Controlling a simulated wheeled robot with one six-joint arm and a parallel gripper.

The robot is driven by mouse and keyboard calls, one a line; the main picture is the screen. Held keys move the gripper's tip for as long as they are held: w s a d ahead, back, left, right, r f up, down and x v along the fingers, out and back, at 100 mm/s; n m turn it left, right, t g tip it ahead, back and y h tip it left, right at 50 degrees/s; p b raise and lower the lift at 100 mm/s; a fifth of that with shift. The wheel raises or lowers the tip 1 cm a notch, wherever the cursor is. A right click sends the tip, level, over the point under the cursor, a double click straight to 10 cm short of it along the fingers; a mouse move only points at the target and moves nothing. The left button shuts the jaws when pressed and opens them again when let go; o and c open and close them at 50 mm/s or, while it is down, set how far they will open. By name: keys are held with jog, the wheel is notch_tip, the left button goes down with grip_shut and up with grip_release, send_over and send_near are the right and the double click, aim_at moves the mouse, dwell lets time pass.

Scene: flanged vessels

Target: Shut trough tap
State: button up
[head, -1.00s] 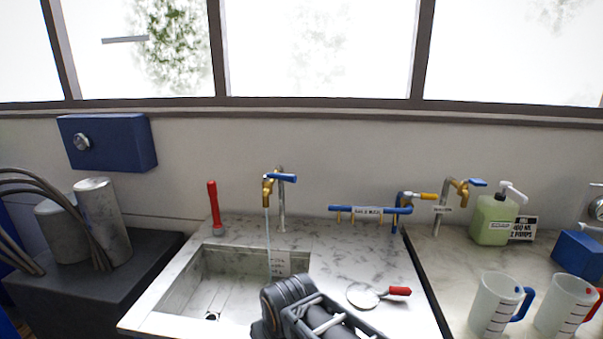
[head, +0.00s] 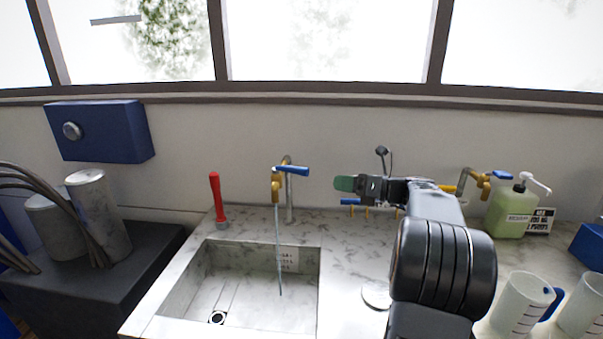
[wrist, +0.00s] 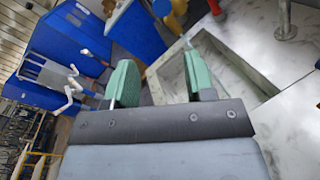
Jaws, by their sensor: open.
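The trough tap stands behind the sink trough (head: 170,308) in the head view. It is a brass tap (head: 276,188) on a grey pipe, with a blue lever handle (head: 292,171) pointing right. A thin stream of water (head: 279,245) runs from it into the trough. My gripper (head: 343,184) is to the right of the lever, apart from it, with its green fingertips pointing left. In the wrist view the two green fingers (wrist: 158,82) are spread apart with nothing between them. Part of the yellowish tap body (wrist: 170,8) shows at the top of that view.
A red-handled tool (head: 217,200) stands left of the tap. A blue pipe rail (head: 350,201) is partly hidden behind my arm. A second tap with a blue lever (head: 502,175), a green soap bottle (head: 512,212) and measuring jugs (head: 520,305) are at the right.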

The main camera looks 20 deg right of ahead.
jog(key=d, duration=0.1)
jog(key=m+p, duration=0.1)
jog(key=p, duration=0.1)
send_near(288, 170)
jog(key=shift+t, duration=0.3)
jog(key=x, duration=0.6)
jog(key=shift+w+d+f, duration=0.15)
jog(key=shift+w+f, duration=0.25)
jog(key=shift+c, duration=0.5)
grip_shut()
